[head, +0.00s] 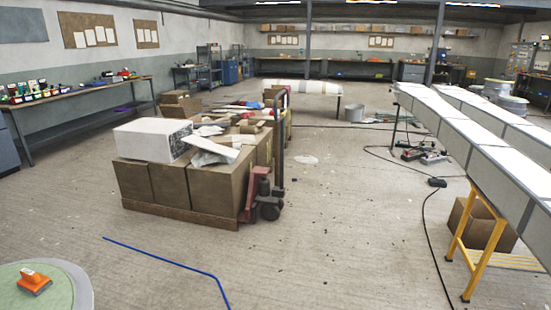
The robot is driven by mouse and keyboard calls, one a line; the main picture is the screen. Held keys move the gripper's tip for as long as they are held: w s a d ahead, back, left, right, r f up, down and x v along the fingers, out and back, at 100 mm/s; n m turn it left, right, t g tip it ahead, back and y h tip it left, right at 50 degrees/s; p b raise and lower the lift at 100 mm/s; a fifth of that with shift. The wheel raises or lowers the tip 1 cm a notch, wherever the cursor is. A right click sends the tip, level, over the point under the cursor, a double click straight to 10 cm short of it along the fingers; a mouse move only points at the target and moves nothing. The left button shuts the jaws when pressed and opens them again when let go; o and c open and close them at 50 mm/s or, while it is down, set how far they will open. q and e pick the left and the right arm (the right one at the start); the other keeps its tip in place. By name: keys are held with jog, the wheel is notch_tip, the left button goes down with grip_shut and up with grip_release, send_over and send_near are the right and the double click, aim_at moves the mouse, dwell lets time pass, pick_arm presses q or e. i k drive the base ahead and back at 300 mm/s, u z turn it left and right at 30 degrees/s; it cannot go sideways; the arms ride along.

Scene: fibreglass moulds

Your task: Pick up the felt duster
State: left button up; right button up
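An orange block-like tool (34,282) with a raised grip on top lies on a round green surface with a grey rim (78,285) at the bottom left of the head view. It may be the felt duster, but its underside is too small to make out. Nothing touches it from above. Neither of my grippers is in view.
A red pallet jack (262,200) stands by brown boxes (215,185) topped with a white block and scraps. A blue hose (165,262) lies on the floor. Long white moulds (480,140) and a yellow trestle (480,245) stand right. The middle floor is mostly clear.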

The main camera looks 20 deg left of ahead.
aim_at(33, 284)
jog(key=u, duration=0.25)
jog(key=i, duration=1.95)
jog(key=u, duration=1.65)
jog(key=i, duration=0.95)
jog(key=u, duration=1.05)
